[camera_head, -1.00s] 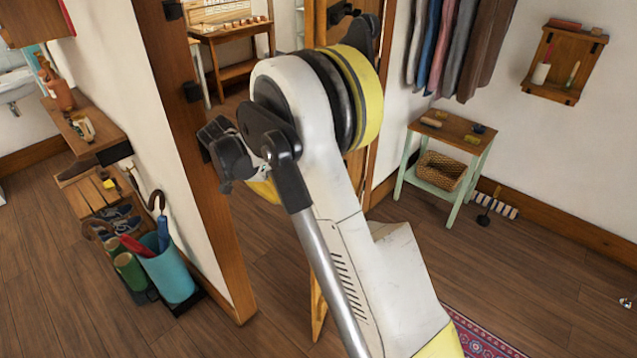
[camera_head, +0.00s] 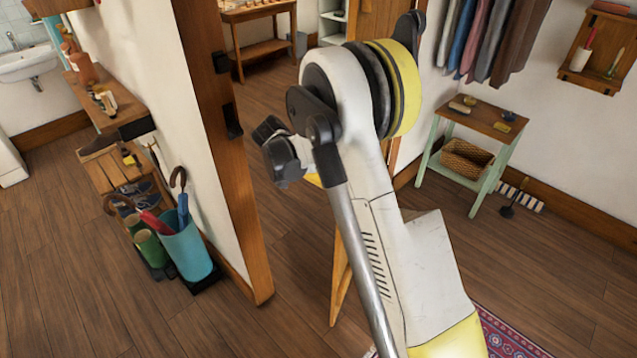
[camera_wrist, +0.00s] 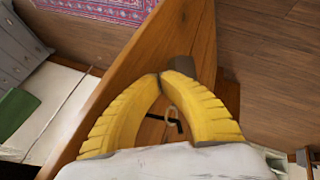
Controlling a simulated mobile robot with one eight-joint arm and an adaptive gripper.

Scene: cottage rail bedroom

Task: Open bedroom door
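The wooden bedroom door (camera_head: 341,280) shows in the head view as a narrow lower strip, mostly hidden behind my arm. It appears to stand away from the dark-plated doorpost (camera_head: 215,150). In the wrist view, a wooden panel, likely the door (camera_wrist: 128,80), runs diagonally. My gripper (camera_wrist: 170,75) has two bowed yellow fingers with tips together over this wood. A dark brownish piece, possibly a handle (camera_wrist: 184,66), lies at the tips; I cannot tell whether they touch it. A small ring and dark bar show between the fingers. In the head view my fingers are mostly hidden.
A blue umbrella bin (camera_head: 187,252) and a low shoe bench (camera_head: 103,178) stand left of the doorpost. A green-legged side table (camera_head: 487,122) stands right, under hanging clothes. A patterned rug (camera_head: 505,338) lies at the lower right. Wooden floor is open at far left and right.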

